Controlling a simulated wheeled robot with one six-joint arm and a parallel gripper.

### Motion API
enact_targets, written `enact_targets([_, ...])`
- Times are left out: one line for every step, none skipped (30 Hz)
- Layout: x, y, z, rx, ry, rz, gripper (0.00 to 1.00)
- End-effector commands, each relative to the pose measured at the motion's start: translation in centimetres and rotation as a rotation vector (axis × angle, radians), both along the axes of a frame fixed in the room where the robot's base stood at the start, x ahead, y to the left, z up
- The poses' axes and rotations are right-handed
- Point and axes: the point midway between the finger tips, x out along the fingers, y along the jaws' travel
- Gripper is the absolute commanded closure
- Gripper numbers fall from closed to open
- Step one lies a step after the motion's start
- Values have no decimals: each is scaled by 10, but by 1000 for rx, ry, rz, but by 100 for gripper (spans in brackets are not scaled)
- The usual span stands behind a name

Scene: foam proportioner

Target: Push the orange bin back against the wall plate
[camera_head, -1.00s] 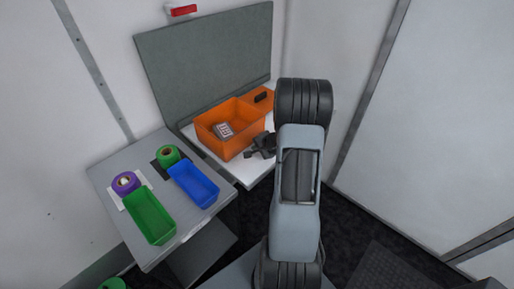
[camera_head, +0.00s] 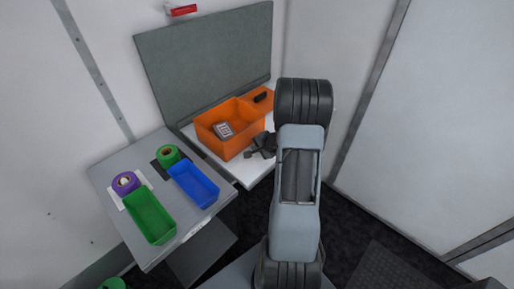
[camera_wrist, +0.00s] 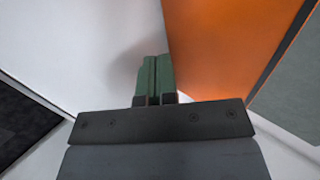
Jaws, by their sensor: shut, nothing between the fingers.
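The orange bin (camera_head: 246,140) stands on a white surface in front of the grey-green wall plate (camera_head: 205,60). A small grey keypad-like item (camera_head: 223,130) lies inside it. My gripper (camera_head: 251,154) is low at the bin's front right side, partly hidden by my arm. In the wrist view, the gripper's greenish fingers (camera_wrist: 154,75) are shut together with nothing between them. An orange wall (camera_wrist: 235,40) is just right of the fingertips; I cannot tell whether they touch it. Any gap between the bin and the plate is hard to judge.
Another orange part (camera_head: 263,98) with a dark item sits behind right, partly hidden by my arm. The grey side table (camera_head: 110,180) holds a blue bin (camera_head: 195,184), a green bin (camera_head: 150,217), and purple (camera_head: 125,182) and green (camera_head: 168,154) rolls. A red-and-white item is above the plate.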

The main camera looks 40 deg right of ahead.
Motion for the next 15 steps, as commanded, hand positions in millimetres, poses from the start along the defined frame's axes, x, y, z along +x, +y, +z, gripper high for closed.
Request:
enact_targets([0, 0, 0, 0, 0, 0, 100])
enact_targets([0, 0, 0, 0, 0, 0, 100])
enact_targets([0, 0, 0, 0, 0, 0, 100])
enact_targets([0, 0, 0, 0, 0, 0, 100])
enact_targets([0, 0, 0, 0, 0, 0, 100])
enact_targets([0, 0, 0, 0, 0, 0, 100])
enact_targets([0, 0, 0, 0, 0, 0, 100])
enact_targets([0, 0, 0, 0, 0, 0, 100])
enact_targets([0, 0, 0, 0, 0, 0, 100])
enact_targets([1, 0, 0, 0, 0, 0, 100])
enact_targets([2, 0, 0, -1, 0, 1, 100])
enact_targets([3, 1, -1, -1, 0, 1, 100])
enact_targets([5, 1, -1, 0, 0, 1, 100])
enact_targets([6, 1, -1, 1, 0, 1, 100])
enact_targets([9, 2, -1, 1, 1, 1, 100])
